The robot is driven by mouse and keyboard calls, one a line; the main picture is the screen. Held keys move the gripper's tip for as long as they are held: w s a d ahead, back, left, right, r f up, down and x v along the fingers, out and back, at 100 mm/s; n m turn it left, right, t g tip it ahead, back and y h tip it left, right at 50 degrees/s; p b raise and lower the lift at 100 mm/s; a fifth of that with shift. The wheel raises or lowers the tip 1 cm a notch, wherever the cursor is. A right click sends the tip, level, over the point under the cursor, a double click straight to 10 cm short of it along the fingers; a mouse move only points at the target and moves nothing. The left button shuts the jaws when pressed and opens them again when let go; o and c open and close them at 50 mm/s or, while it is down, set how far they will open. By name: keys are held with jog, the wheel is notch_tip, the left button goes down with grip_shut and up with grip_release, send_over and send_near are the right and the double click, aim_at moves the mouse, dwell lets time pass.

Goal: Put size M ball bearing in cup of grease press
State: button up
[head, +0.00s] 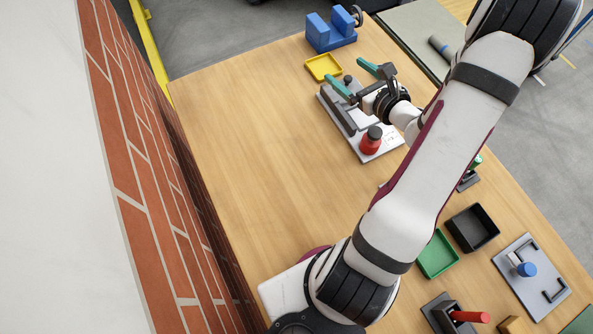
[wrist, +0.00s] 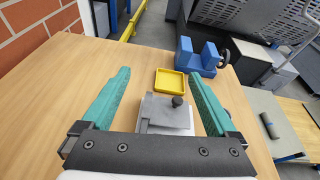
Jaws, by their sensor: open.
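My gripper (head: 354,77) is open, with nothing between its teal fingers. It is above the far end of a white base plate (head: 376,153) that carries a long grey bar-like part (head: 337,108) and a red round part with a dark top (head: 370,141). In the wrist view, a grey block with a black knob (wrist: 178,102) lies between and below the fingers. A yellow tray (wrist: 170,80) is just beyond it; it also shows in the head view (head: 323,67). I cannot make out a ball bearing or tell which device is the grease press.
A blue vise (head: 331,34) stands at the table's far end. A green tray (head: 437,256), a black bin (head: 472,229), a white plate with a blue-topped part (head: 526,269) and a red-handled device (head: 470,316) lie right of my arm. The table's left side is clear beside a brick wall (head: 150,140).

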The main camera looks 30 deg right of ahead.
jog(key=s+a+r+n+g+y, duration=0.1)
jog(key=a+r+n+g+y, duration=0.35)
jog(key=a, duration=0.75)
jog(key=s+a+r+n+g+y, duration=0.1)
jog(key=a+r+n+y, duration=0.3)
jog(key=a+n+y, duration=0.5)
jog(key=s+a+r+n+g+h, duration=0.1)
jog(key=s+a+n+g+h, duration=0.4)
jog(key=s+a, duration=0.45)
jog(key=s+f+n+g+h, duration=0.1)
jog(key=s+n+g+h, duration=0.3)
jog(key=s+n, duration=0.4)
jog(key=shift+s+n+g, duration=0.35)
jog(key=shift+s, duration=0.5)
jog(key=shift+o, duration=0.5)
jog(key=s+d+n+h, duration=0.1)
jog(key=d+n+h, duration=0.1)
jog(key=d+h, duration=0.1)
jog(key=shift+s+f, duration=0.1)
jog(key=shift+s, duration=0.3)
jog(key=shift+d, duration=0.1)
